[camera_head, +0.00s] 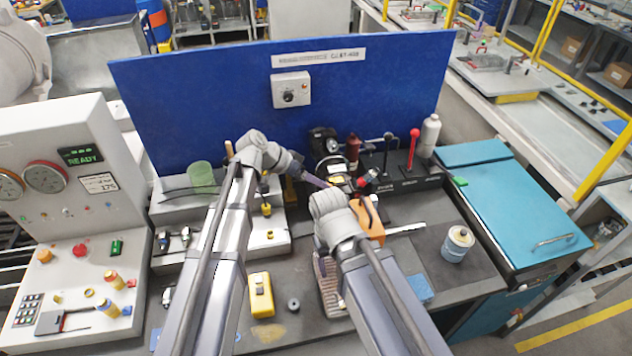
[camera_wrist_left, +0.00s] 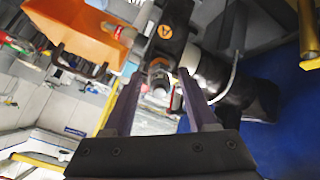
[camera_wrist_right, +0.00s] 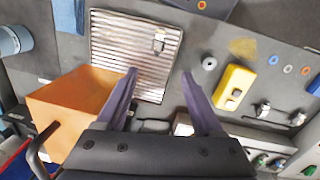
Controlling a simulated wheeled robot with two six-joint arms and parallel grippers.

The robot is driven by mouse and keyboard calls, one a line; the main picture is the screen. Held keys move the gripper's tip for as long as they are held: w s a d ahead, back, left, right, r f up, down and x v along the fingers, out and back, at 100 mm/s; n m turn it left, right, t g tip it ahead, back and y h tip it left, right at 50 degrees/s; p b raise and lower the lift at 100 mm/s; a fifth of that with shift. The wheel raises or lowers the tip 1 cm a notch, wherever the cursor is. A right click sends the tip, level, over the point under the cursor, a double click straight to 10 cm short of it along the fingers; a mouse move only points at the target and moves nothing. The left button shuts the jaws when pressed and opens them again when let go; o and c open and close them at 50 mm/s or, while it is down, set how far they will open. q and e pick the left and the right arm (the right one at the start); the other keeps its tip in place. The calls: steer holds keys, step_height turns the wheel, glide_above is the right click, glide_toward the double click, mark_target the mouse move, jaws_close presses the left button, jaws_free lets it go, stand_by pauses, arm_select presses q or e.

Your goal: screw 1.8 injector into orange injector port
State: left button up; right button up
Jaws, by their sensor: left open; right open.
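My left gripper (camera_head: 322,184) reaches to the black fixture at the bench's middle. In the left wrist view its fingers (camera_wrist_left: 162,75) are apart, either side of a small grey metal cylindrical part (camera_wrist_left: 160,88). Behind that part is an orange ring (camera_wrist_left: 158,62), on a black body with an orange "A" label (camera_wrist_left: 165,31). I cannot tell if the part is an injector seated in the ring. My right gripper (camera_wrist_right: 159,74) is open and empty above a ribbed metal tray (camera_wrist_right: 112,50). A small metal piece (camera_wrist_right: 158,41) lies on the tray; its size marking is unreadable.
An orange bin (camera_wrist_right: 70,100) stands close beside the right gripper. A yellow meter (camera_head: 261,295) and grey ring (camera_head: 293,304) lie left of the tray. A labelled can (camera_head: 458,243) stands at right. A blue panel (camera_head: 210,90) closes the back.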

arm_select(q)
steer(key=n, duration=1.1)
steer(key=shift+n, duration=0.3)
steer(key=shift+c, duration=0.4)
jaws_close()
stand_by(0.5)
steer(key=m, duration=0.4)
steer(key=shift+m, duration=0.4)
steer(key=m, duration=0.5)
steer(key=shift+m, duration=1.2)
